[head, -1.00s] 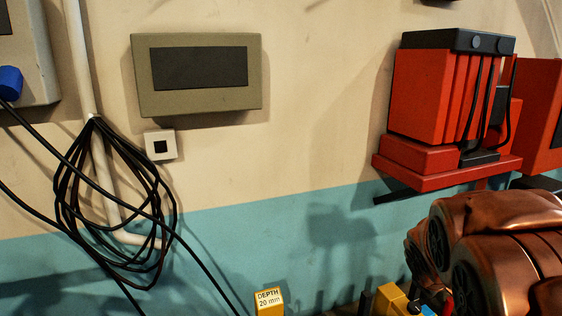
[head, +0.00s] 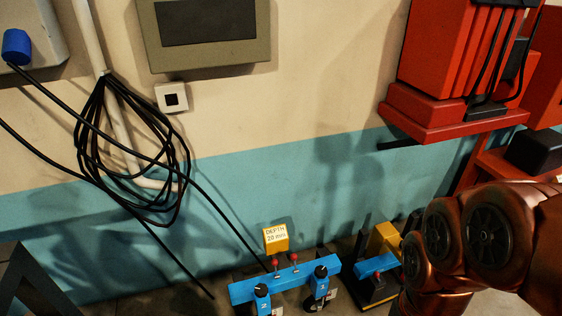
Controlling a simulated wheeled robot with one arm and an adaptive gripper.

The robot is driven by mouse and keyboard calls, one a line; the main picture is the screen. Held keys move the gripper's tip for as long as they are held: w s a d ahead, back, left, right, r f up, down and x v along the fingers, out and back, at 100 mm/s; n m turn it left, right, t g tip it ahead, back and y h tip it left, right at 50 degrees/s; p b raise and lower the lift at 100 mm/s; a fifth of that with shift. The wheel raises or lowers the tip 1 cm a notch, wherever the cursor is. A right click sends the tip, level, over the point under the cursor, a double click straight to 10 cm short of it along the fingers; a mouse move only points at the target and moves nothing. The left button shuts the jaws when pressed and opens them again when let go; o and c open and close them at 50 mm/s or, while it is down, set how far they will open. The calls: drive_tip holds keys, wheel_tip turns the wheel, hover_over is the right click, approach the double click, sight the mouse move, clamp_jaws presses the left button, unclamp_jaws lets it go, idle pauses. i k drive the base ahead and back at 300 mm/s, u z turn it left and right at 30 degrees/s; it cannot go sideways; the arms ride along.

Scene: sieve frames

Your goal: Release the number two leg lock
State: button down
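A blue bar (head: 243,291) sits low in the head view, near the floor. It has a left black knob (head: 262,291) and a right black knob (head: 320,272). Two small red-tipped pins, a left one (head: 275,262) and a right one (head: 294,257), stand up along the bar. My copper arm fills the lower right. My gripper is not in view.
A yellow block (head: 276,239) marked "DEPTH 20 mm" stands behind the bar. A second blue piece (head: 377,265) and a yellow part (head: 384,240) lie right of it, near my arm. Black cable (head: 178,182) hangs left. A red machine (head: 435,62) is on the wall.

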sight(275, 262)
drive_tip(key=z, duration=0.05)
drive_tip(key=i, duration=0.35)
drive_tip(key=u, duration=1.95)
